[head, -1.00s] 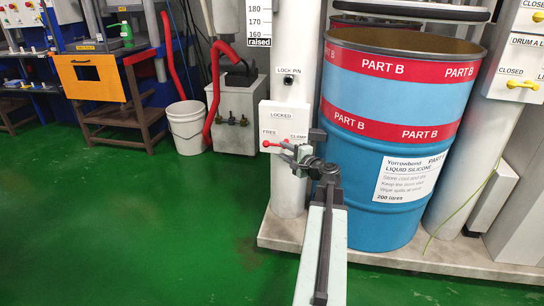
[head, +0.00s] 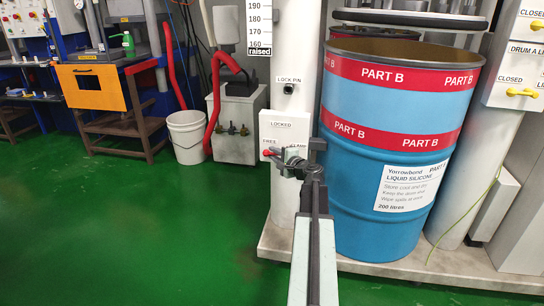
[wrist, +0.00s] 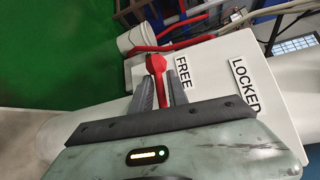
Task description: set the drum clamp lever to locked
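The red clamp lever (head: 268,152) is on the white plate (head: 271,127) on the column beside the drum (head: 382,160). Its red end is on the left side, at the FREE label. The LOCKED label is at the top of the plate and CLAMP is at the right, partly hidden. My gripper (head: 284,156) is at the lever and hides part of it. In the wrist view the lever's red knob (wrist: 155,63) shows just beyond my fingertips, with its stem between the two fingers. Whether the fingers press on the stem is unclear.
The drum stands on a pale base plate (head: 450,266) close to the right of my arm. A grey unit (head: 237,128) with a red hose and a white bucket (head: 187,135) stand to the left. The green floor at left is clear.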

